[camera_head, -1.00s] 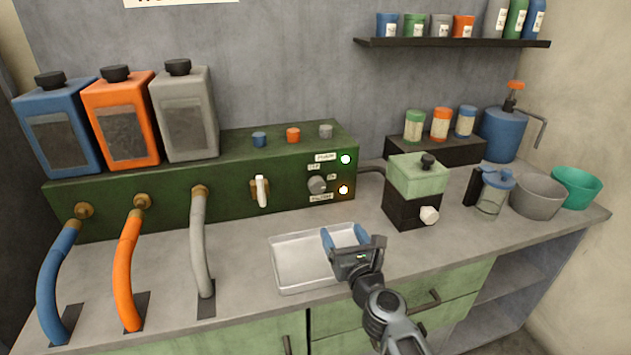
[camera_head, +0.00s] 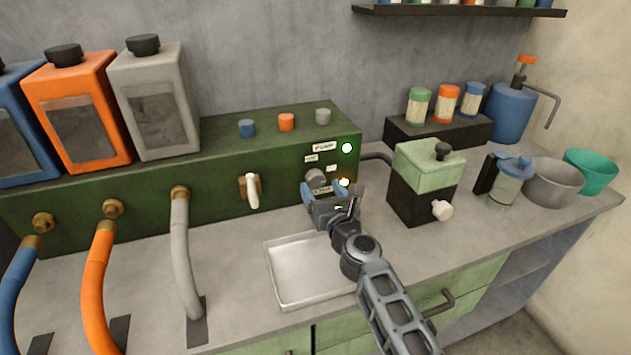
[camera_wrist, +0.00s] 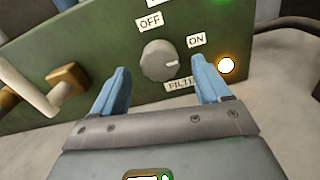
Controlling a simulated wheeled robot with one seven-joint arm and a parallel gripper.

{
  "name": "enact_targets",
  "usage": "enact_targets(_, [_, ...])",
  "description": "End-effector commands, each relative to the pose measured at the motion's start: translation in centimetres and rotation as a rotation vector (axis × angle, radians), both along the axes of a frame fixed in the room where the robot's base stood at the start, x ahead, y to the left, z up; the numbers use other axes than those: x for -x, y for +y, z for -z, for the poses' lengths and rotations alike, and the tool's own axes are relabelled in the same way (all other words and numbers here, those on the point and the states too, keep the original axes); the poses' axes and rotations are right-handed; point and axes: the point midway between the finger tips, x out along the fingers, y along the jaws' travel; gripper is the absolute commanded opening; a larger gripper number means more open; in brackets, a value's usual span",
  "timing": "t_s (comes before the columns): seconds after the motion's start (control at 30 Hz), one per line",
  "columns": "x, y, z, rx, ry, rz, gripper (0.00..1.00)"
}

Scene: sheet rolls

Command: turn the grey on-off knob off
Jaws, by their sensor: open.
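The grey on-off knob (camera_wrist: 158,61) is on the front of the green panel (camera_wrist: 105,35), between my two blue fingertips in the wrist view. Its pale mark points right, towards the ON label (camera_wrist: 196,40). The OFF label (camera_wrist: 150,22) is above the knob. A FILTER label, partly hidden by a finger, is below, and an orange-white lamp (camera_wrist: 226,66) glows beside it. In the head view the knob (camera_head: 316,178) shows just above my gripper (camera_head: 323,190). My gripper (camera_wrist: 160,88) is open, its fingers short of the knob and apart from it.
A white-handled lever (camera_head: 253,191) is left of the knob. A second lamp (camera_head: 347,148), by the PUMP label, glows white-green. A black and green box (camera_head: 426,175) stands to the right. A metal tray (camera_head: 290,299) lies below on the counter.

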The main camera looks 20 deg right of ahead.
Motion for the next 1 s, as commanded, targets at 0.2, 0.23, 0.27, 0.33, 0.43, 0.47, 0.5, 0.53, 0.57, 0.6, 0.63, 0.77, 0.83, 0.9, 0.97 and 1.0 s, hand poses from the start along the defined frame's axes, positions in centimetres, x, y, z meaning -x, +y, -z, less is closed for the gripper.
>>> enact_targets(0.2, [-3.1, 0.0, 0.3, -0.001, -0.001, -0.001, 0.76])
enact_targets(0.23, [-3.4, 0.0, 0.2, -0.001, -0.001, -0.001, 0.76])
enact_targets(0.27, [-3.6, 0.1, 0.2, 0.0, 0.0, -0.001, 0.76])
enact_targets(0.33, [-4.1, 0.1, 0.2, 0.0, 0.0, -0.001, 0.76])
enact_targets(0.43, [-4.4, 0.0, 0.1, 0.0, 0.0, -0.001, 0.76])
enact_targets(0.47, [-4.5, 0.0, 0.1, 0.0, 0.0, -0.001, 0.76])
enact_targets(0.5, [-4.5, 0.0, 0.1, 0.0, 0.001, -0.001, 0.76])
enact_targets(0.53, [-4.5, 0.0, 0.1, 0.0, 0.001, -0.001, 0.76])
enact_targets(0.57, [-4.5, 0.0, 0.0, 0.0, 0.001, -0.001, 0.76])
enact_targets(0.6, [-4.5, 0.0, 0.0, 0.0, 0.001, -0.001, 0.76])
enact_targets(0.63, [-4.5, 0.0, 0.0, 0.0, 0.001, -0.001, 0.76])
enact_targets(0.77, [-4.5, 0.0, 0.0, 0.0, 0.001, -0.001, 0.7])
enact_targets(0.83, [-4.5, 0.0, 0.0, 0.0, 0.001, -0.001, 0.64])
enact_targets(0.9, [-4.5, 0.0, 0.0, 0.0, 0.001, -0.001, 0.57])
enact_targets(0.97, [-4.5, 0.0, 0.0, 0.0, 0.001, -0.001, 0.51])
enact_targets(1.0, [-4.5, 0.0, 0.0, 0.0, 0.001, -0.001, 0.47])
